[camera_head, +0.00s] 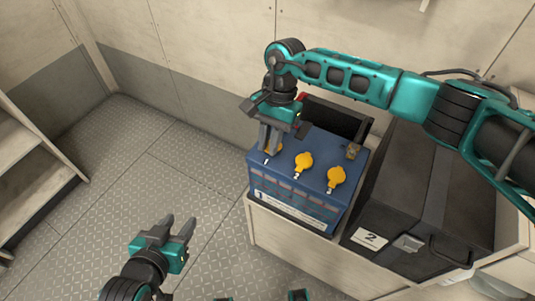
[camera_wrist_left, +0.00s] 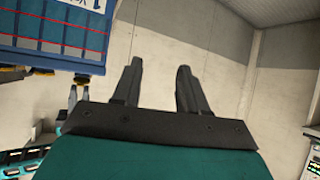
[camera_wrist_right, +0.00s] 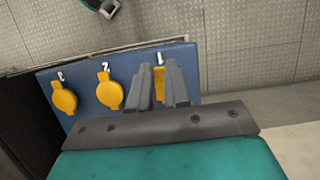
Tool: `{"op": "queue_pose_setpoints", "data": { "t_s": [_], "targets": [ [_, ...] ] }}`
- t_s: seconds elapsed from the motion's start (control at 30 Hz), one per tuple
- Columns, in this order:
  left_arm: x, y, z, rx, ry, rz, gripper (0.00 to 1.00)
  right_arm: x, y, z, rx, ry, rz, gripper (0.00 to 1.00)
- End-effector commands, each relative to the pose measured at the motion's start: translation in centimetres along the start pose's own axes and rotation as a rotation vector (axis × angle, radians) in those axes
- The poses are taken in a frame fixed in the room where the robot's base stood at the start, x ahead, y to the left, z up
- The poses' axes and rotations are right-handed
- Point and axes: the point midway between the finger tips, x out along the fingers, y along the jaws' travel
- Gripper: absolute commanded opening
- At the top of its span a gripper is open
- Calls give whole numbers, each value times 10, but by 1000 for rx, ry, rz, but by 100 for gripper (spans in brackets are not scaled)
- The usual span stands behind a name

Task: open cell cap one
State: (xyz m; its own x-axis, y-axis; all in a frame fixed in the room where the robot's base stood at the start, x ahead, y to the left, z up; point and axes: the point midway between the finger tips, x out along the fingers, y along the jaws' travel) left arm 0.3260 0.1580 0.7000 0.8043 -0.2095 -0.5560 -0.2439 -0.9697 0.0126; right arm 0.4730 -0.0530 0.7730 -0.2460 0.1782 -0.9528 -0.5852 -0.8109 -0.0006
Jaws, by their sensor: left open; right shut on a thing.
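A blue battery (camera_head: 300,190) has yellow cell caps in a row on its top, with white numbers beside them. Cap one (camera_head: 276,147) is at the left end, mostly hidden by my right gripper (camera_head: 267,152). In the right wrist view cap one (camera_wrist_right: 163,90) shows beside the number 1, and my right gripper (camera_wrist_right: 162,70) is shut on it from above. Cap two (camera_head: 304,161) and cap three (camera_head: 336,178) lie flat on the top. My left gripper (camera_head: 180,228) is open and empty, low over the floor left of the battery; its fingers also show in the left wrist view (camera_wrist_left: 158,80).
A black box labelled 2 (camera_head: 415,205) stands right of the battery. A dark open lid or bin (camera_head: 337,118) is behind it. Wooden steps (camera_head: 35,170) are at the left. The metal floor (camera_head: 130,150) between is clear.

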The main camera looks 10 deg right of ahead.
Motion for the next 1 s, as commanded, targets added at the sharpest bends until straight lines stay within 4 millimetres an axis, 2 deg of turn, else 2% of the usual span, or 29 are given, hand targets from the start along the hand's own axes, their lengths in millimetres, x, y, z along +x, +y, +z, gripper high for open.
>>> {"op": "queue_pose_setpoints", "data": {
  "t_s": [0.03, 0.13, 0.3, 0.5, 1.0],
  "targets": [
    [9, 3, 10, -2, 2, 9, 43, 3, 1, -14, 13, -10, -9, 0],
    [17, 8, 13, -5, 6, 23, 43, 0, 1, -16, 13, -75, -9, 0],
    [31, 7, 35, -7, 3, 22, 43, -5, 1, -19, 13, -173, -10, 0],
    [41, 7, 51, -8, 3, 21, 43, -11, 1, -21, 14, -251, -10, 0],
    [45, 6, 56, -7, 4, 20, 43, -16, 1, -20, 14, -299, -9, 0]
  ]
}}
